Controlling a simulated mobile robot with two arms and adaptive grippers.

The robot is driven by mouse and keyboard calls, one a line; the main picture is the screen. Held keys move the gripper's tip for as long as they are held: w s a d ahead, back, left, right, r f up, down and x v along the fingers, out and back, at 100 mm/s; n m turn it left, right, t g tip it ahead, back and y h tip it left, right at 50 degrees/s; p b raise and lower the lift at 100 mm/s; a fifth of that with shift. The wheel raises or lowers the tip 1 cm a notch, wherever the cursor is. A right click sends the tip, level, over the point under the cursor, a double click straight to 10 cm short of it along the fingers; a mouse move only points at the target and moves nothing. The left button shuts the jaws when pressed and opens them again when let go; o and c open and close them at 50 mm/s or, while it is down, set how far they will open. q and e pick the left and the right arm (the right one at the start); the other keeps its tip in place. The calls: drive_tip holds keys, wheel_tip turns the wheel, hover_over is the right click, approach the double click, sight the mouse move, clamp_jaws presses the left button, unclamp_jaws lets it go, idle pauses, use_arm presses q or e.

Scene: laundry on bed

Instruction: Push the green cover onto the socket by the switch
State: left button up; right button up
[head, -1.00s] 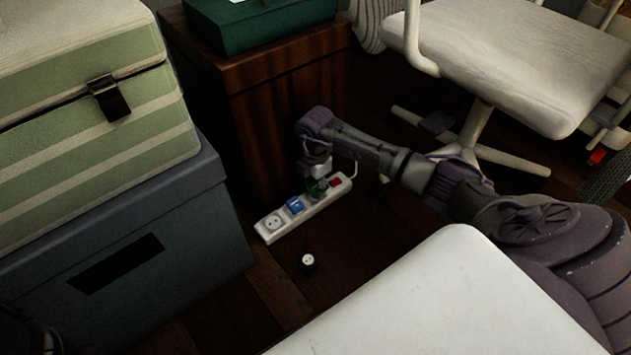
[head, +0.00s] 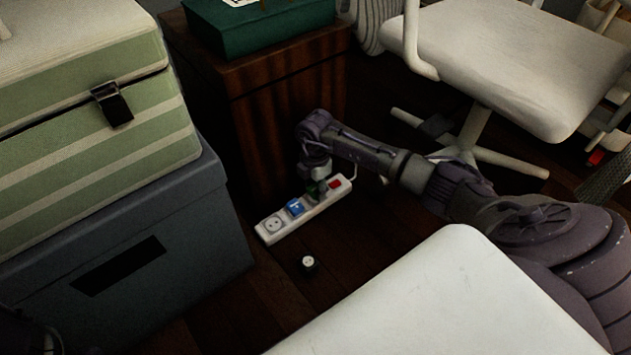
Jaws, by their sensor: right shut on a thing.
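A white power strip (head: 284,226) lies on the dark wood floor, running up and to the right. Its near socket (head: 273,225) is bare, and a blue cover (head: 295,207) sits on the one beside it. The red switch (head: 335,184) is at the far end. My right gripper (head: 317,183) points down over the strip, shut on the green cover (head: 312,188) at the socket by the switch. The gripper partly hides the cover, so I cannot tell whether it is fully seated.
A small dark, white-topped piece (head: 308,262) stands on the floor in front of the strip. A grey box (head: 180,225) under a green striped case (head: 150,130) is at left, a wooden cabinet (head: 290,105) behind. A white chair (head: 520,60) stands at right.

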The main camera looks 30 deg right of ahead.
idle(0.4)
drive_tip(key=shift+p, duration=0.4)
drive_tip(key=shift+f+b, duration=0.3)
drive_tip(key=shift+f, duration=0.4)
drive_tip(key=o, duration=1)
drive_tip(key=shift+r, duration=0.15)
